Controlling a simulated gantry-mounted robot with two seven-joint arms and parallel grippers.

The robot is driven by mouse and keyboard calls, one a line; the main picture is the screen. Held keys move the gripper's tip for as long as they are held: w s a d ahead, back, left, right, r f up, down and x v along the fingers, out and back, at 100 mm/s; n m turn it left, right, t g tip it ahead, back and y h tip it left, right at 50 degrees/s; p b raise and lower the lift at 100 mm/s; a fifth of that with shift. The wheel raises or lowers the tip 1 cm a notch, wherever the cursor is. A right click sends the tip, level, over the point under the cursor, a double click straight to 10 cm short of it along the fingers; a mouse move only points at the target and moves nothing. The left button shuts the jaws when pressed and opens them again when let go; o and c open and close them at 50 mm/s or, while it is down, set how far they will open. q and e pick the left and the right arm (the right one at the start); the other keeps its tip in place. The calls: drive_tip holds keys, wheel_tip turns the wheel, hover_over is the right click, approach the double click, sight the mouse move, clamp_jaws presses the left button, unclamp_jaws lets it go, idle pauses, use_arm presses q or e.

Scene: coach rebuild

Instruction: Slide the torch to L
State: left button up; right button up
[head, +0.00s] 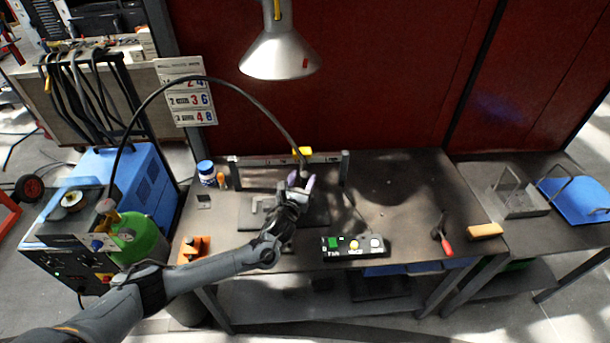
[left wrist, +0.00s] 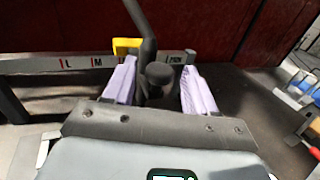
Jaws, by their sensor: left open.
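The torch is a dark cylinder hanging from a yellow carriage (head: 303,152) on a grey rail, with a black cable running up from it. In the left wrist view the torch (left wrist: 158,78) stands between my two pale finger pads, with gaps visible at both sides. The yellow block (left wrist: 126,46) sits just behind it on the rail (left wrist: 80,63). The L and M marks on the rail are left of the torch. My left gripper (head: 300,183) is open at the torch, in front of the rail. My right gripper is not in view.
A black box with buttons (head: 355,246) is at the table's front. Pliers with a red handle (head: 442,235) and a tan block (head: 485,231) lie at right. A blue-white jar (head: 206,172) is at left. A lamp (head: 281,52) hangs above. The right tabletop is mostly clear.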

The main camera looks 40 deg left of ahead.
sight(303, 174)
use_arm(q)
drive_tip(key=shift+x, duration=1.4)
drive_tip(key=shift+c, duration=0.3)
clamp_jaws()
